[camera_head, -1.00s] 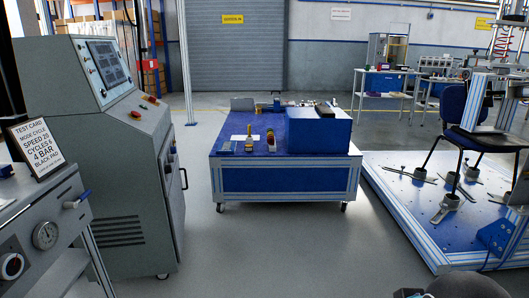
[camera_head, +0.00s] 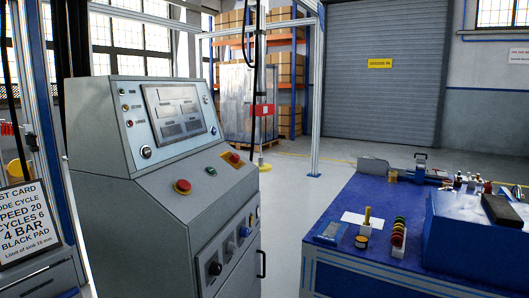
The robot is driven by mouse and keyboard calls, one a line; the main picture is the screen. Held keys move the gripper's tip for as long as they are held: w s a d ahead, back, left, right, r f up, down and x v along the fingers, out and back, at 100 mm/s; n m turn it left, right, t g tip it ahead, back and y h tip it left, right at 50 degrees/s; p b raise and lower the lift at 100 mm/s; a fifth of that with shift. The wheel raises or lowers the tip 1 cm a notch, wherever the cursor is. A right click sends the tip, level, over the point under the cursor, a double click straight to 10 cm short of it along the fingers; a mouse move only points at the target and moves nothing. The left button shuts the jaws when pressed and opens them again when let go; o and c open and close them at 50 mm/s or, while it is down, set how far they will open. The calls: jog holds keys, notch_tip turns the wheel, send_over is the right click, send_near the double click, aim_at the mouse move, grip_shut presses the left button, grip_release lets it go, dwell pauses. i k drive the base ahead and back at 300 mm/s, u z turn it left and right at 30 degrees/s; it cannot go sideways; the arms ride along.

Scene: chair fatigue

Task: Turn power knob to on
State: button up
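A grey control console (camera_head: 150,215) stands at left centre with a tilted display panel (camera_head: 174,112). Its front face carries a row of dark rotary knobs, the nearest one (camera_head: 215,268) low down, another (camera_head: 230,246) and a bluish one (camera_head: 244,231) further along. A round dark knob (camera_head: 146,152) sits below the display's left corner. Labels are too small to read, so I cannot tell which is the power knob or its setting. A red emergency button (camera_head: 182,187) and a red-yellow switch (camera_head: 234,158) are on the sloping ledge. My gripper is not in view.
A blue-topped table (camera_head: 370,190) with small tools and a blue box (camera_head: 480,240) stands at right, close to the console. A test card (camera_head: 22,225) is at far left. Open floor (camera_head: 285,200) lies between console and table.

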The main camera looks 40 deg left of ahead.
aim_at(235, 158)
jog(key=u, duration=0.25)
jog(key=i, duration=1.65)
jog(key=u, duration=1.5)
jog(key=i, duration=0.9)
jog(key=u, duration=1.05)
